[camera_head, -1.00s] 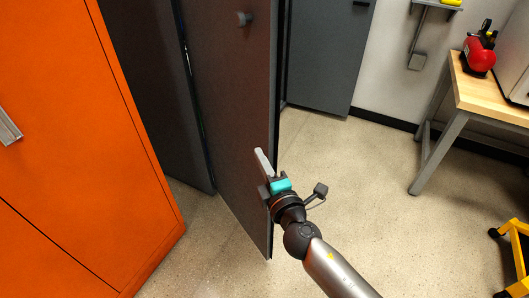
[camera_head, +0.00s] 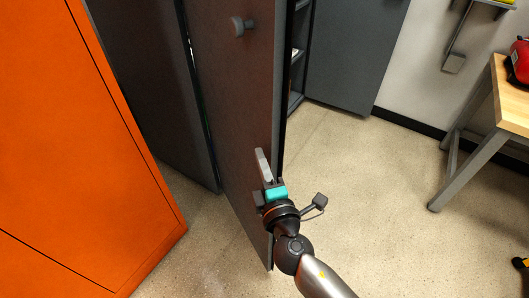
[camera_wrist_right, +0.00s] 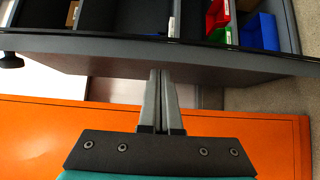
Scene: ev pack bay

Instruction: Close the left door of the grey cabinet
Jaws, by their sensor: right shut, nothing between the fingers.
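The left door (camera_head: 225,110) of the grey cabinet stands open, swung out towards me, with a round knob (camera_head: 240,26) high on its face. My right gripper (camera_head: 261,153) is shut and empty, close by the door's lower part near its free edge. I cannot tell if it touches. In the right wrist view the shut fingers (camera_wrist_right: 161,74) point at the dark door panel (camera_wrist_right: 215,69), whose knob (camera_wrist_right: 11,61) shows at the left. The cabinet's other door (camera_head: 350,55) is also open, farther back. My left gripper is not in view.
An orange cabinet (camera_head: 75,150) stands close on the left. A workbench (camera_head: 507,105) with a red extinguisher (camera_head: 518,62) is at the right. Red and blue bins (camera_wrist_right: 258,30) show beyond the door in the wrist view. The floor (camera_head: 375,200) right of my gripper is clear.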

